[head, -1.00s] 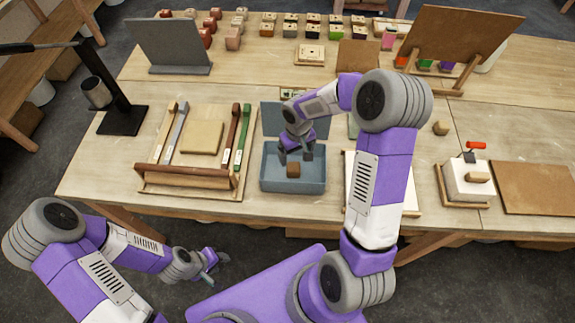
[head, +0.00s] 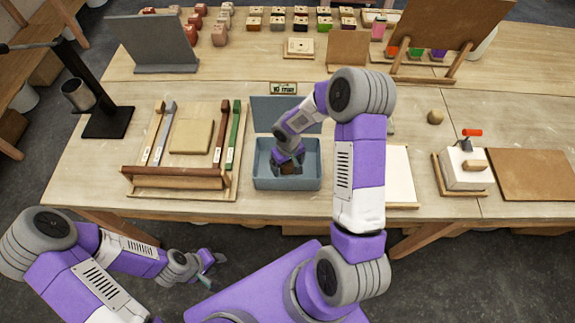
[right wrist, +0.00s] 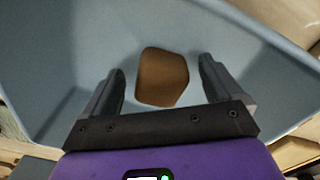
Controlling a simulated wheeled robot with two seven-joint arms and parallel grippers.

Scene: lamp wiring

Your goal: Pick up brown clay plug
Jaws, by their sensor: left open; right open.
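The brown clay plug (right wrist: 162,77) lies on the floor of the blue-grey box in the right wrist view. In the head view only a bit of it (head: 288,169) shows below my right gripper (head: 288,165). My right gripper, seen also in the right wrist view (right wrist: 162,85), is open, with one finger on each side of the plug. A gap shows between the plug and each finger. The blue-grey box (head: 288,184) stands open on the table. My left gripper (head: 211,270) is open and empty, low in front of the table.
A wooden rack (head: 172,178) with colored sticks stands left of the box. A black lamp stand (head: 108,121) is further left. A white block with a red-handled switch (head: 463,166) and a brown board (head: 532,174) are at right. Several small blocks line the back.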

